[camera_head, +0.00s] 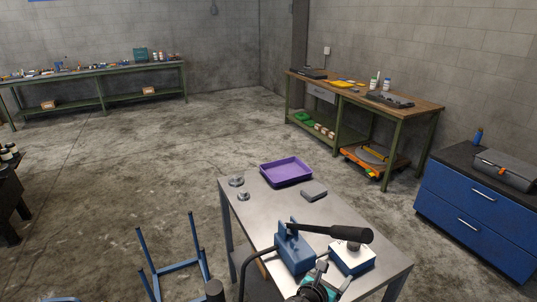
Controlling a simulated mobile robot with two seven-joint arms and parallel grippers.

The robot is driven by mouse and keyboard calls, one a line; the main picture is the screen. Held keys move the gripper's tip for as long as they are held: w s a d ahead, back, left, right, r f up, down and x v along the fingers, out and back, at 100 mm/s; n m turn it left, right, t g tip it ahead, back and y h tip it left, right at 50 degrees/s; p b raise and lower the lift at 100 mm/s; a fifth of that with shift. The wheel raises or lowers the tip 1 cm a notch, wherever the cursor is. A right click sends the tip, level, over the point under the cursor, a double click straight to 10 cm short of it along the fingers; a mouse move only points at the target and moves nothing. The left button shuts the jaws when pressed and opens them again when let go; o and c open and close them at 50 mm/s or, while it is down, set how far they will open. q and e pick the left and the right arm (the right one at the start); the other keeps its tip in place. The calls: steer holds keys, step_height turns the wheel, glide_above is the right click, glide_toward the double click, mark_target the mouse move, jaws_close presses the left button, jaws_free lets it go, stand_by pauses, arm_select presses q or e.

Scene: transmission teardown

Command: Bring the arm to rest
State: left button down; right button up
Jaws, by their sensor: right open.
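My right gripper (332,277) is at the bottom of the head view, at the near edge of the steel table (257,212). Its jaws are apart, and I see nothing held between them. A blue device with a long black-handled lever (293,248) stands on the table just beyond it. A blue box with a white top (352,262) sits to the right of that device, close to the gripper. Part of the gripper is cut off by the picture's bottom edge. My left gripper is not in view.
A purple tray (286,172), a small grey box (314,194) and two round metal parts (237,182) are at the table's far end. A blue stool frame (178,266) stands left. A blue drawer cabinet (470,214) and workbench (425,106) stand right. Open floor lies left.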

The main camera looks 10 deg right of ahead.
steer(key=s+a+f+m+g+y, duration=0.1)
steer(key=s+a+m+g+y, duration=0.15)
steer(key=s+m, duration=0.5)
steer(key=s+a+f+m+g+y, duration=0.25)
steer(key=s+m, duration=0.35)
steer(key=s, duration=0.3)
steer(key=s+a+r+m+y, duration=0.2)
steer(key=s+r+m+y, duration=0.3)
steer(key=s+r+m, duration=0.7)
steer(key=s+f+n+g+b, duration=0.1)
steer(key=s+f+g+b, duration=0.2)
steer(key=f, duration=2.4)
steer(key=s+d+f+b, duration=0.2)
steer(key=s+f+b, duration=0.3)
steer(key=s+f, duration=1)
step_height(320, 180, down, 4)
steer(key=shift+s+d+r+h, duration=0.15)
steer(key=shift+s+h, duration=0.15)
steer(key=shift+s, duration=0.05)
